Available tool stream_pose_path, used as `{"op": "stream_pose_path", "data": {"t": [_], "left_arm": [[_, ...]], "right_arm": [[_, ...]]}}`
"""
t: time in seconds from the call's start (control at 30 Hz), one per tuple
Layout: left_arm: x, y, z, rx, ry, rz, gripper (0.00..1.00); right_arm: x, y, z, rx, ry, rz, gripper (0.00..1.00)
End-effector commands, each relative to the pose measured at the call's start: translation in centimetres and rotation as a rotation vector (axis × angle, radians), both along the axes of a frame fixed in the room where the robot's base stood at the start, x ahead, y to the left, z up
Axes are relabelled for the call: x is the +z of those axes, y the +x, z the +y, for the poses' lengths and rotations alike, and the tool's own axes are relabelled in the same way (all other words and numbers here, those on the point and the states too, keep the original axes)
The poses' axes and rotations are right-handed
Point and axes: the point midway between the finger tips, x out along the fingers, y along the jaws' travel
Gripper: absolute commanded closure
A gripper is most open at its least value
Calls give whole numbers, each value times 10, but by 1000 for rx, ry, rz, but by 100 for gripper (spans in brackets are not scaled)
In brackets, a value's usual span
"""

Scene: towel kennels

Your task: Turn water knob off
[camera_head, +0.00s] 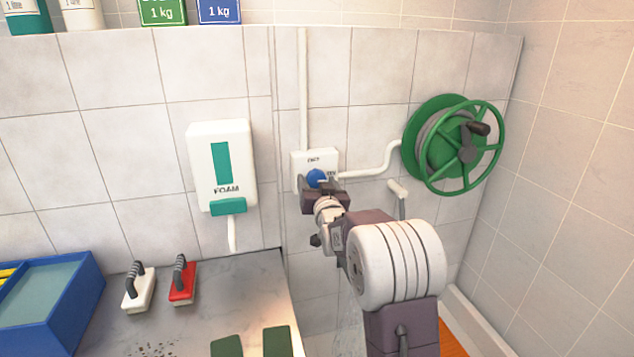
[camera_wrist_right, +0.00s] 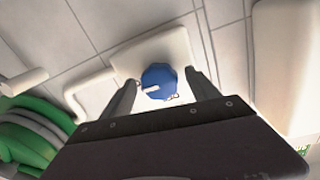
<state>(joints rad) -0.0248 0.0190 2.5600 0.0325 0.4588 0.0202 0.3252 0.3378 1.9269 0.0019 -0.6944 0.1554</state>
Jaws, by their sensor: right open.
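In the right wrist view the knob (camera_wrist_right: 161,76) is faceted, with a white pointer mark toward the picture's left. My right gripper (camera_head: 317,184) is at the box, in front of the knob. In the wrist view its two fingers (camera_wrist_right: 161,79) are open, one on either side of the knob, with gaps visible between fingers and knob. My left gripper is in neither view.
A green hose reel (camera_head: 452,145) hangs right of the box, joined by a white pipe (camera_head: 368,172). A white foam dispenser (camera_head: 220,165) is on the wall to the left. Two brushes (camera_head: 182,282) and a blue tub (camera_head: 83,290) stand on the counter at lower left.

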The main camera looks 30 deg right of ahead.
Motion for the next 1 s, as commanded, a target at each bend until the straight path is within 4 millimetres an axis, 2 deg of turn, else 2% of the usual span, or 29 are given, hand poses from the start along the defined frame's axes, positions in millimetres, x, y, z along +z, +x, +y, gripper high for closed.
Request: {"op": "stream_pose_path", "data": {"t": [0.13, 0.3, 0.37, 0.67, 1.0], "left_arm": [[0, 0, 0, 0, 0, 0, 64], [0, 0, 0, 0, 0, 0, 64], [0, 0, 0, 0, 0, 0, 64], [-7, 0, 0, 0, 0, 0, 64], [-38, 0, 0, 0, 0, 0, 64]], "right_arm": [[0, 0, 0, 0, 0, 0, 30], [0, 0, 0, 0, 0, 0, 78], [0, 0, 0, 0, 0, 0, 92], [-2, -1, 0, -1, -41, 10, 92], [-6, -1, -1, -2, -276, 64, 92]]}}
